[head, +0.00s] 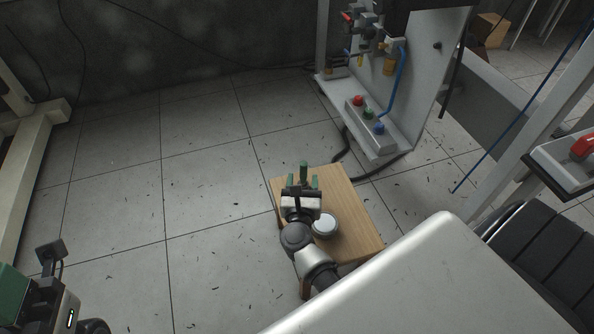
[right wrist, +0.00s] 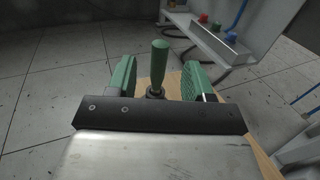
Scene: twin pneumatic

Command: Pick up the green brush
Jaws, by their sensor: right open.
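The green brush (head: 303,167) stands upright near the far left edge of a small wooden table (head: 352,202); mainly its green handle shows. In the right wrist view the brush handle (right wrist: 159,62) rises from a dark collar between my fingers, somewhat beyond them; its lower end is hidden. My right gripper (head: 303,181) is open over the table, with its green fingers on either side of the brush's line. I cannot tell whether they touch it. Part of my left gripper (head: 14,284) shows at the lower left edge, cut off; its jaw state is unclear.
A round white-topped container (head: 325,224) stands on the table beside my right arm. Behind is a grey panel stand (head: 415,85) with red, green and blue knobs and hoses. A black slatted seat (head: 540,250) is at right. The tiled floor at left is open.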

